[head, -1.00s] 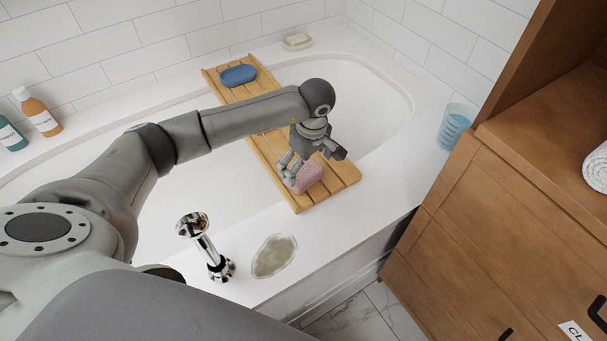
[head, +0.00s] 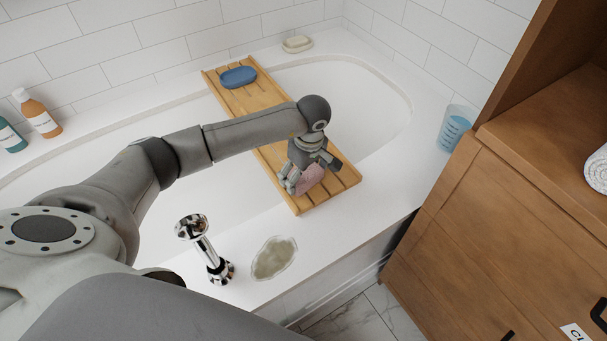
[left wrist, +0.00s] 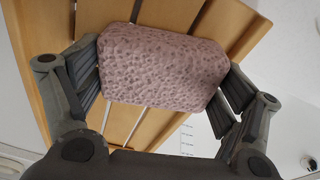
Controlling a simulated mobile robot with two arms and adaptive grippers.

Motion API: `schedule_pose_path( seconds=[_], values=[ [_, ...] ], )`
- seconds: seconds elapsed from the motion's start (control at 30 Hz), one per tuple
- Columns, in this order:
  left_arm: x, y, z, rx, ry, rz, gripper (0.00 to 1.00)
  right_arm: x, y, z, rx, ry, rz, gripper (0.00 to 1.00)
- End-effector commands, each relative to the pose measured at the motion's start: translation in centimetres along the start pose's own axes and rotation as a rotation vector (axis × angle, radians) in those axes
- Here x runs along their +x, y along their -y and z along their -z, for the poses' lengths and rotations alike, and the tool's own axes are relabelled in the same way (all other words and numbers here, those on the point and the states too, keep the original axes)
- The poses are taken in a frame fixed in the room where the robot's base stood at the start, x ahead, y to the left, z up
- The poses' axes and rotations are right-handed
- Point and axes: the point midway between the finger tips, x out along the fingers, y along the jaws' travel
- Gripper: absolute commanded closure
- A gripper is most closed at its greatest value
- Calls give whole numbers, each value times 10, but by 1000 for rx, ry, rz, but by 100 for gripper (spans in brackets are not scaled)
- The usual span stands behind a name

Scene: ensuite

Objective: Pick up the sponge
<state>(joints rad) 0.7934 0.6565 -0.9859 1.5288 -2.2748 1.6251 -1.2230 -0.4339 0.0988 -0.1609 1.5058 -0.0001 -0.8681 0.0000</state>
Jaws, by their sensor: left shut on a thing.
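The sponge (head: 309,179) is a pink, pitted block at the near end of the wooden bath tray (head: 342,180). In the left wrist view the sponge (left wrist: 162,68) fills the space between my two fingers. My left gripper (head: 301,180) is shut on the sponge, with a finger on each end of it; it also shows in the left wrist view (left wrist: 165,85). The gripper covers part of the sponge in the head view. I cannot tell whether the sponge still touches the tray slats. My right gripper is not in view.
A blue oval dish (head: 238,76) sits on the tray's far end. A chrome faucet (head: 206,250) and a shallow soap-like dish (head: 274,258) are on the near tub rim. A blue cup (head: 453,131) stands at the right, beside a wooden cabinet (head: 500,230). Bottles (head: 40,118) stand at the left.

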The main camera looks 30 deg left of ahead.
Motion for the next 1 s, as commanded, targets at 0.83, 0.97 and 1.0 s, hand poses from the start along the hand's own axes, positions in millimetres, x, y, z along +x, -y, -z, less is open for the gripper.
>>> schedule_pose_path(
  seconds=[0.83,0.97,1.0],
  values=[
    [-108,58,-37,4,-1,-1,27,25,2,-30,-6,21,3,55],
    [-119,75,-51,4,0,-1,27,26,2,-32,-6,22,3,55],
    [-123,79,-56,4,0,-2,27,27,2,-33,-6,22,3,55]
  ],
)
